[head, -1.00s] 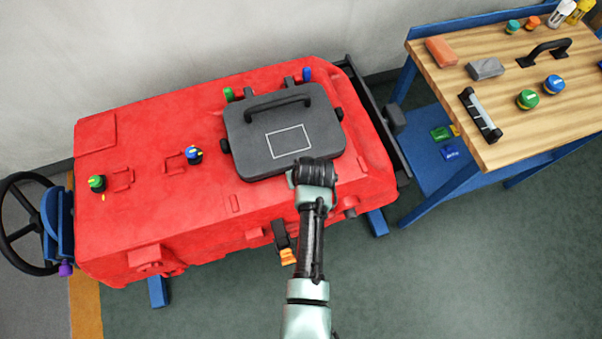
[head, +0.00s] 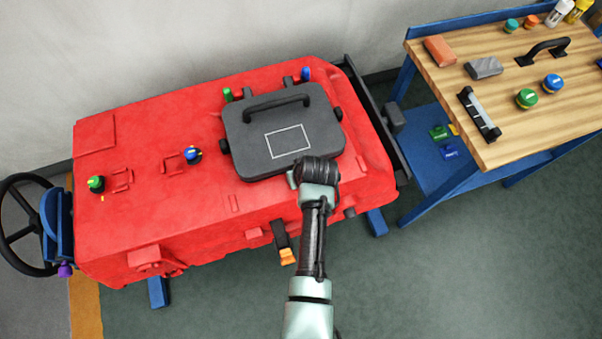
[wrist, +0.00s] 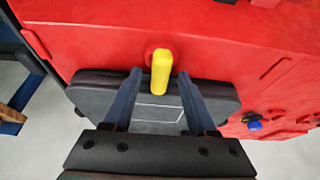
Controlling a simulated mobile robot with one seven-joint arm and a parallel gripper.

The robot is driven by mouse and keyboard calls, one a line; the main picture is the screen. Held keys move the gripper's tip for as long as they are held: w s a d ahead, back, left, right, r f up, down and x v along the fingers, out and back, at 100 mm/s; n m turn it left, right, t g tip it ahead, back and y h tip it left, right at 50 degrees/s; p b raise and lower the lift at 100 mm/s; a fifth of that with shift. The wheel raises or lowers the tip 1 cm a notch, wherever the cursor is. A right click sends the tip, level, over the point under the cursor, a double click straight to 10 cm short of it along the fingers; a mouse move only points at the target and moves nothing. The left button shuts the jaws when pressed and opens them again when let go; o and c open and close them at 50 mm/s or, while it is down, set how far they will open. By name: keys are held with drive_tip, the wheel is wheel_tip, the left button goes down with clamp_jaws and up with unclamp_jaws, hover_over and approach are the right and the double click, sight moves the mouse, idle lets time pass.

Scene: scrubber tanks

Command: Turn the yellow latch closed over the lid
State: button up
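The yellow latch (wrist: 161,72) shows in the wrist view. It is mounted on the red tank (wrist: 110,45) at the edge of the dark grey lid, and its lower end overlaps the lid (wrist: 222,97) in the picture. I cannot tell whether it touches the lid. My gripper (wrist: 159,74) is open, with one finger on each side of the latch and a visible gap at both. In the head view the lid (head: 255,145) lies flat on the tank (head: 150,200); my arm hides the latch and my fingers there.
A black handle (head: 277,102) stands on the lid's far side. Blue (head: 193,154) and green (head: 96,183) knobs sit on the tank to the left. A wooden-topped workbench (head: 510,105) with several parts stands at right. Floor is clear in front.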

drive_tip(key=shift+r, duration=0.1)
drive_tip(key=v, duration=1.2)
drive_tip(key=shift+s+r, duration=0.2)
drive_tip(key=shift+r, duration=0.15)
